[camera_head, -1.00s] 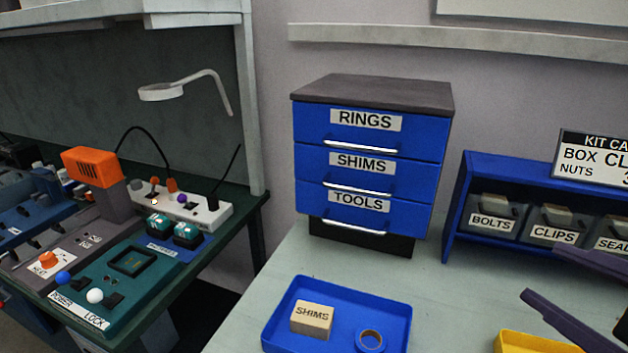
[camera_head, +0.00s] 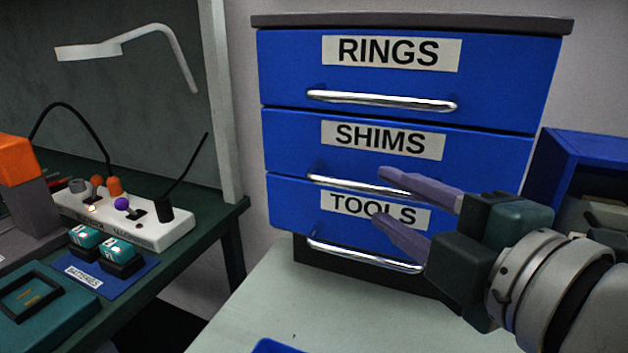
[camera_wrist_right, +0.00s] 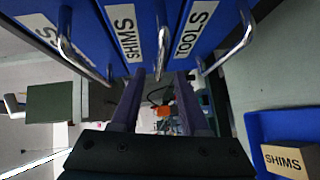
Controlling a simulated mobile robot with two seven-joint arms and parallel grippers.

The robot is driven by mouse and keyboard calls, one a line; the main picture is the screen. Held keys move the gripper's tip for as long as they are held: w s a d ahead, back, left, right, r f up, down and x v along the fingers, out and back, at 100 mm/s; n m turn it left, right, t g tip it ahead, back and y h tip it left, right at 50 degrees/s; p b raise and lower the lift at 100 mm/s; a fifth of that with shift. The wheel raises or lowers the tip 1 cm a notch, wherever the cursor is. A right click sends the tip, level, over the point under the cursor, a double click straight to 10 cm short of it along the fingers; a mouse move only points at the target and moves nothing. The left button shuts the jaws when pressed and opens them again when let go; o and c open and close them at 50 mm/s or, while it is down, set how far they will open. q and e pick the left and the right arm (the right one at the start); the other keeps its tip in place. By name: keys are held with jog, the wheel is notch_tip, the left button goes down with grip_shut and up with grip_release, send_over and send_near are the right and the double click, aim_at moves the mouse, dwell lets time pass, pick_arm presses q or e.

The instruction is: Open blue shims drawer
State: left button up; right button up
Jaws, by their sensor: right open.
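The blue SHIMS drawer (camera_head: 290,144) is the middle of three stacked drawers and is shut, with a chrome bar handle (camera_head: 340,186) along its lower edge. My right gripper (camera_head: 380,196) is open in front of the cabinet, its purple fingers apart, one near the SHIMS handle's right part and one over the TOOLS label. In the right wrist view, the SHIMS handle (camera_wrist_right: 162,45) shows ahead of the gap between the fingers (camera_wrist_right: 155,95). The gripper does not visibly hold it; the exact distance is hard to tell. My left gripper is not in view.
The RINGS drawer (camera_head: 285,65) is above and the TOOLS drawer (camera_head: 285,205) below, both shut with similar handles. A blue tray (camera_wrist_right: 255,130) with a SHIMS box (camera_wrist_right: 288,160) shows in the right wrist view. A blue shelf (camera_head: 570,150) stands at the right.

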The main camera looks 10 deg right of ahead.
aim_at(374, 191)
jog(key=x, duration=0.5)
jog(key=shift+d, duration=0.1)
grip_shut()
dwell(1.3)
